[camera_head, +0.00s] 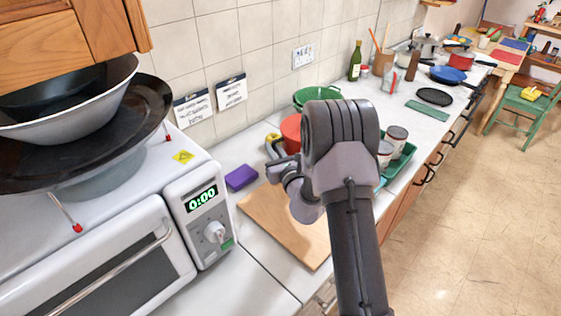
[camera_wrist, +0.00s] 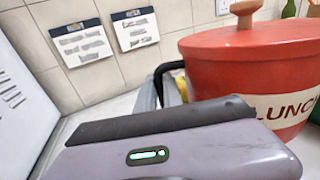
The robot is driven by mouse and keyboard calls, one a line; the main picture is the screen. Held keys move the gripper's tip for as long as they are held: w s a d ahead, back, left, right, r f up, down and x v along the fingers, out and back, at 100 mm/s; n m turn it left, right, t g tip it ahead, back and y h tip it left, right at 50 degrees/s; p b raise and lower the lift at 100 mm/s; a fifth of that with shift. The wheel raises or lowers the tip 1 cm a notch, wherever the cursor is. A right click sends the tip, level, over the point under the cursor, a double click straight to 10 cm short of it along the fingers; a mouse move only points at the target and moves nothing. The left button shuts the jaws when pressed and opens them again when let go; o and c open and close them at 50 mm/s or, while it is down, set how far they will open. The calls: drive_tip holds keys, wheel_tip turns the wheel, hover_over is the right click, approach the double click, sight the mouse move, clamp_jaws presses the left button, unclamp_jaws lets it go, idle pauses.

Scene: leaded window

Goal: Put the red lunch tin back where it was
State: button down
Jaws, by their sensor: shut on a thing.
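The red lunch tin (camera_head: 291,128) stands upright near the wall, partly hidden behind my arm in the head view. In the wrist view the tin (camera_wrist: 245,70) fills the right side, with a red lid, a wooden knob and a cream label reading "LUNCH", cut off by the frame. My gripper (camera_head: 275,152) is at the tin's left side. In the wrist view my gripper's fingers (camera_wrist: 168,90) are shut at the black side handle (camera_wrist: 163,72). The grip itself is mostly hidden by the gripper body. I cannot tell whether the tin touches the counter.
A wooden board (camera_head: 283,228) lies in front, with a purple block (camera_head: 240,177) to its left. A white oven (camera_head: 125,240) bearing large bowls stands at the left. A green colander (camera_head: 318,95) is behind the tin. Cans (camera_head: 396,136) in a green tray (camera_head: 402,163) stand right of my arm.

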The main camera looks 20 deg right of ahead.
drive_tip(key=shift+f+b, duration=0.85)
drive_tip(key=shift+f, duration=1.4)
drive_tip(key=c, duration=1.5)
unclamp_jaws()
drive_tip(key=shift+r, duration=0.25)
drive_tip(key=s+p, duration=0.1)
drive_tip(key=s, duration=1.1)
drive_tip(key=shift+a+f, duration=0.1)
drive_tip(key=shift+a, duration=0.05)
